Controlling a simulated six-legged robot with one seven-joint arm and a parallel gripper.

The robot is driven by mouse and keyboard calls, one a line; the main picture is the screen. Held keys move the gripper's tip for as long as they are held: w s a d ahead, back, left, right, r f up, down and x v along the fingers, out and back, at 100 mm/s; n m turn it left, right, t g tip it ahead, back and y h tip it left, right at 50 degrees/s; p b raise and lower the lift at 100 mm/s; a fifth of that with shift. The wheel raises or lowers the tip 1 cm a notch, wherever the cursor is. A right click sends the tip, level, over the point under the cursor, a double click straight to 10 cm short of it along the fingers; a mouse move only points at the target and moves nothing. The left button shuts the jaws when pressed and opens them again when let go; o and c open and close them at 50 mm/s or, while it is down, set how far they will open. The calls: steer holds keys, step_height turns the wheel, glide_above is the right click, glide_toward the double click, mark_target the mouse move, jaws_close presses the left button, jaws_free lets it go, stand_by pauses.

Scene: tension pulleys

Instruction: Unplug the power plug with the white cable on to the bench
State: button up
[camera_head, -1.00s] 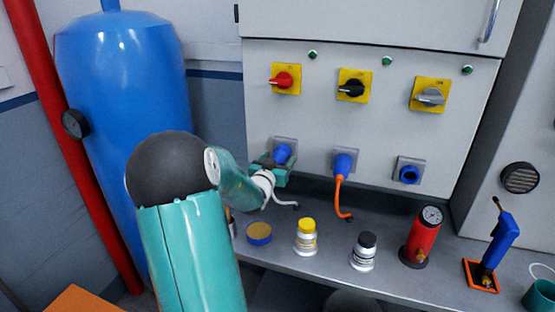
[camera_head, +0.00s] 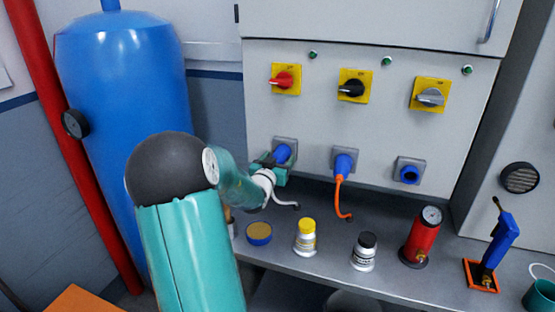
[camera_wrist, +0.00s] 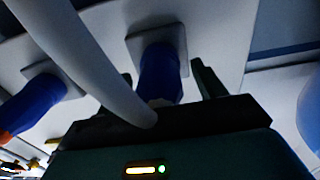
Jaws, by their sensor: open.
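The blue power plug with the white cable (camera_head: 283,153) sits in the left socket of the grey panel. In the wrist view the plug (camera_wrist: 160,75) stands in its square socket plate, just ahead of my gripper. Its white cable (camera_head: 286,205) hangs to the bench, and in the wrist view the cable (camera_wrist: 95,55) crosses close in front of the camera. My gripper (camera_head: 270,163) is open at the plug, its jaws around or just beside it. In the wrist view one finger of my gripper (camera_wrist: 207,82) shows right of the plug; the other is largely hidden by the cable. I cannot tell whether the fingers touch the plug.
A blue plug with an orange cable (camera_head: 343,164) is in the middle socket; the right socket (camera_head: 409,171) holds no cable. The bench (camera_head: 325,245) carries a tin (camera_head: 259,233), a yellow-capped bottle (camera_head: 306,238), a black-capped bottle (camera_head: 364,251) and a red cylinder (camera_head: 422,237).

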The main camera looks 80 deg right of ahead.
steer(key=c, duration=1.3)
steer(key=a, duration=0.6)
steer(key=shift+w, duration=0.25)
stand_by(0.5)
